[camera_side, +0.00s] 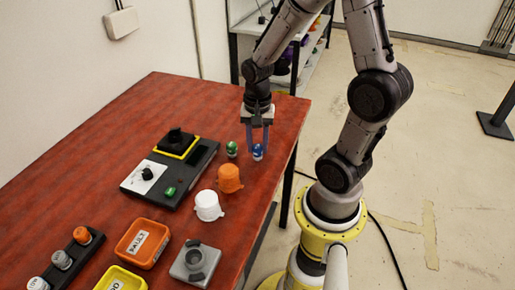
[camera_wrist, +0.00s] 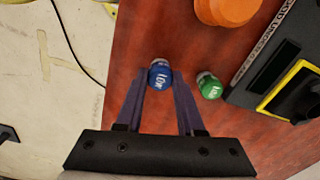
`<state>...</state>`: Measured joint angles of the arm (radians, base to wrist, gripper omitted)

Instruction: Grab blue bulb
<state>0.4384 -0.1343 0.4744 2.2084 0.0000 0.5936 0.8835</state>
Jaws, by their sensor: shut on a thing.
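The blue bulb (camera_side: 258,152) stands on the red table near its right edge. In the wrist view the blue bulb (camera_wrist: 160,75) shows a white marking on its top and sits between my two fingertips. My gripper (camera_side: 259,150) points down and is shut on the blue bulb; it also shows in the wrist view (camera_wrist: 160,82). The lower part of the bulb is hard to make out. A green bulb (camera_side: 232,149) stands close beside it, apart from the fingers, and shows in the wrist view (camera_wrist: 209,86).
An orange pot (camera_side: 230,178) and a white pot (camera_side: 208,206) stand in front of the bulbs. A dark control box (camera_side: 172,172) lies to the left. Orange (camera_side: 143,243) and yellow bins and a grey fixture (camera_side: 196,262) are nearer the front. The table's far end is clear.

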